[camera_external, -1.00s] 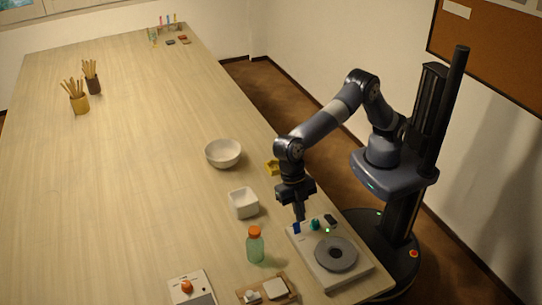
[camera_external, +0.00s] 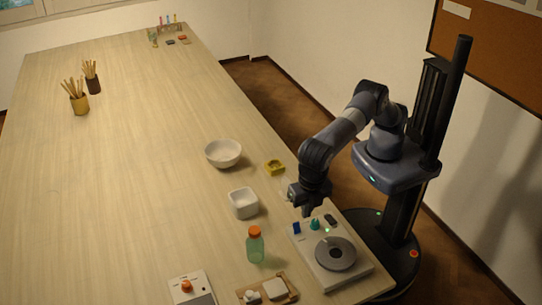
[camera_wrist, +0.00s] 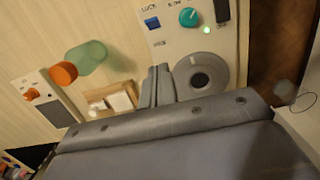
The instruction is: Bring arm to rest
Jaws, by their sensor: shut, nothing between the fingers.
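My arm reaches from its column on the right out over the right edge of the long table (camera_external: 150,150). My gripper (camera_external: 291,192) is beside the white wheel unit (camera_external: 308,252), above the table and clear of the unit. In the wrist view the two fingers (camera_wrist: 158,70) lie together, shut with nothing between them. Past them the unit's panel shows a blue switch (camera_wrist: 152,23), a teal knob (camera_wrist: 188,17), a green light and a grey disc (camera_wrist: 201,74).
Close by are a yellow item (camera_external: 275,168), a white square dish (camera_external: 243,204), a white bowl (camera_external: 223,153) and a green bottle (camera_external: 255,247) with an orange cap. A wooden tray (camera_external: 262,300) and an orange-knobbed box (camera_external: 192,289) lie in front. The table's middle is clear.

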